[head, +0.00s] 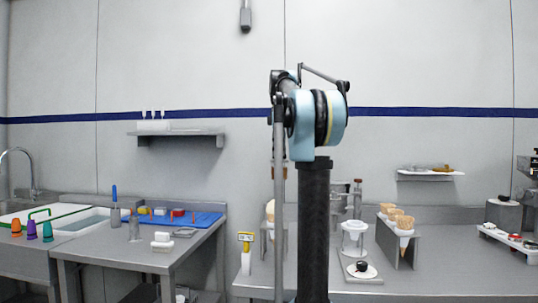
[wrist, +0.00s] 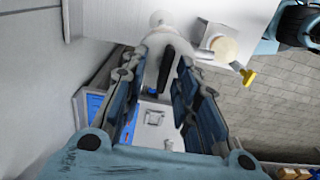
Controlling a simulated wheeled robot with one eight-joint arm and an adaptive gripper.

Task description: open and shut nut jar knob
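I cannot pick out the nut jar knob with certainty. In the head view a dark knob (head: 361,266) sits on a pale round lid on the right-hand counter, behind and right of my arm. In the wrist view my gripper (wrist: 165,62) has its two fingers spread apart. A pale, rounded thing with a long dark part (wrist: 166,70) shows between the fingertips; I cannot tell whether they touch it. A cream round piece with a yellow-tipped lever (wrist: 248,77) lies right of the fingers. My gripper is hidden in the head view.
The right-hand counter (head: 440,278) holds a white cone-shaped holder (head: 353,236), a cone stand (head: 398,243) and a tray of small lidded pots (head: 512,240). A blue mat (head: 190,219) lies on the left table. Wall shelves hang behind. The counter's front right is mostly clear.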

